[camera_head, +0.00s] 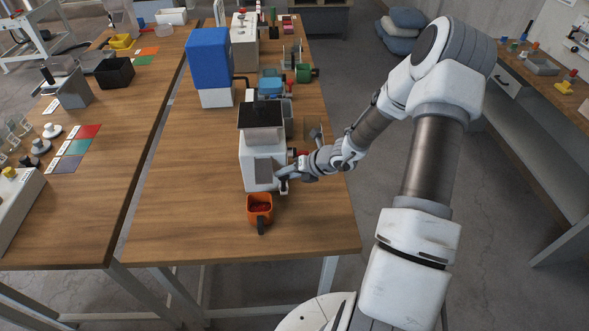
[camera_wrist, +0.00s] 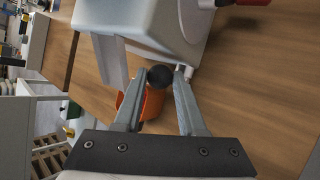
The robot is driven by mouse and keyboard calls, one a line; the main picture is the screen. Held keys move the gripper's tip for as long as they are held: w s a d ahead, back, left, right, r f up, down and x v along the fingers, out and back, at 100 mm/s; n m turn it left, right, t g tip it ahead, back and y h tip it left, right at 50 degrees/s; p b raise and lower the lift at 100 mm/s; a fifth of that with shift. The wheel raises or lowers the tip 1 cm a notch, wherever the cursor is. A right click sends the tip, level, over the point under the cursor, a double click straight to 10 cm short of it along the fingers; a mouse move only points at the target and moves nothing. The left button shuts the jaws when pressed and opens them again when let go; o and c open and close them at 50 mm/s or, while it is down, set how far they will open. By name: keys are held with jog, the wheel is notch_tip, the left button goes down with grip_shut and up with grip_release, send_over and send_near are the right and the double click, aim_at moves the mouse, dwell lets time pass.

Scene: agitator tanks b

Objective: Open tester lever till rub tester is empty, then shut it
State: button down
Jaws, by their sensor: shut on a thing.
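The rub tester (camera_head: 262,160) is a white machine with a dark square top, near the front of the middle table. Its inside is hidden, so I cannot tell how full it is. My gripper (camera_head: 284,176) is at its lower front right. In the wrist view my gripper (camera_wrist: 160,80) has its two fingers closed around a black ball knob (camera_wrist: 160,77), the tester lever's end. The lever's angle is hard to tell. An orange cup (camera_head: 259,203) with dark red contents stands in front of the tester; it shows partly behind the fingers in the wrist view (camera_wrist: 152,106).
A blue-topped white container (camera_head: 208,55) stands behind the tester on the left. A green cup (camera_head: 303,73) and a blue device (camera_head: 271,88) are farther back. The table's front left is clear. A second table with trays and coloured cards (camera_head: 84,131) is on the left.

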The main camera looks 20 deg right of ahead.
jog(key=shift+w+r, duration=0.1)
jog(key=shift+w, duration=0.05)
dwell(0.5)
jog(key=c, duration=0.8)
grip_release()
jog(key=shift+o, duration=0.2)
jog(key=shift+d, duration=0.1)
jog(key=p+v, duration=0.2)
jog(key=v, duration=1.5)
jog(key=shift+r, duration=0.15)
